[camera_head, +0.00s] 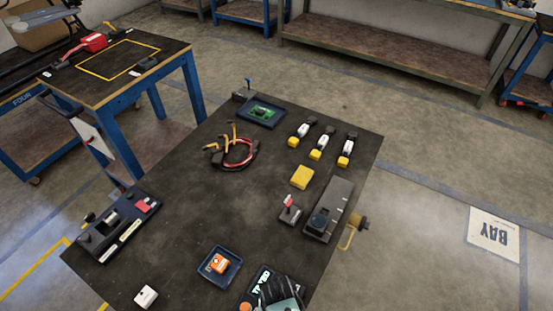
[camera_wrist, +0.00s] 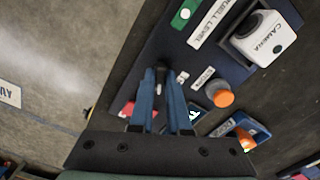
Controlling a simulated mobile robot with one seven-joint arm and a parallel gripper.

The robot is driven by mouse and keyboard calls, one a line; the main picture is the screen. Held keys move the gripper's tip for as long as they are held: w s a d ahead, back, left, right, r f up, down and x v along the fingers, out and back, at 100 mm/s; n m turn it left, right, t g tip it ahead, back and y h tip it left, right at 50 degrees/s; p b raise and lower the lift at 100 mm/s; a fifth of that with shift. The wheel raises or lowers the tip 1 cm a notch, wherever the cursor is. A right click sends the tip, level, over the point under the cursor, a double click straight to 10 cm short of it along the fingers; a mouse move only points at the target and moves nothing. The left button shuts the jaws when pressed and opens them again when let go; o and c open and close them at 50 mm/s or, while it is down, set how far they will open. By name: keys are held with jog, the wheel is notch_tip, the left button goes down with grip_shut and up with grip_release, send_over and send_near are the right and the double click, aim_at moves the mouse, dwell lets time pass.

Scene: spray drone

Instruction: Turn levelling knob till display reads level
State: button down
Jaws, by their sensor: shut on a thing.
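My gripper (camera_wrist: 162,84) points at the edge of a dark device panel (camera_wrist: 218,66), with its two blue fingers close together on a small dark knob (camera_wrist: 160,70). The fingers hide most of this knob, and I cannot read a label for it. An orange knob (camera_wrist: 219,94) stands apart, to the right of the fingers. A lit display (camera_wrist: 194,113) is partly hidden by the right finger. In the head view my gripper (camera_head: 272,291) is at the table's front edge, beside the display (camera_head: 261,279) with pale green characters too small to read.
A white camera block (camera_wrist: 262,38) and a label strip (camera_wrist: 214,20) sit on the panel. On the dark table (camera_head: 200,190) are a blue tray (camera_head: 234,264) with an orange item, a grey device (camera_head: 332,205) and a yellow block (camera_head: 302,176). The table's middle is clear.

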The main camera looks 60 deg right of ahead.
jog(key=c, duration=0.9)
grip_release()
notch_tip(320, 180, up, 13)
jog(key=shift+p, duration=0.95)
jog(key=shift+w, duration=0.15)
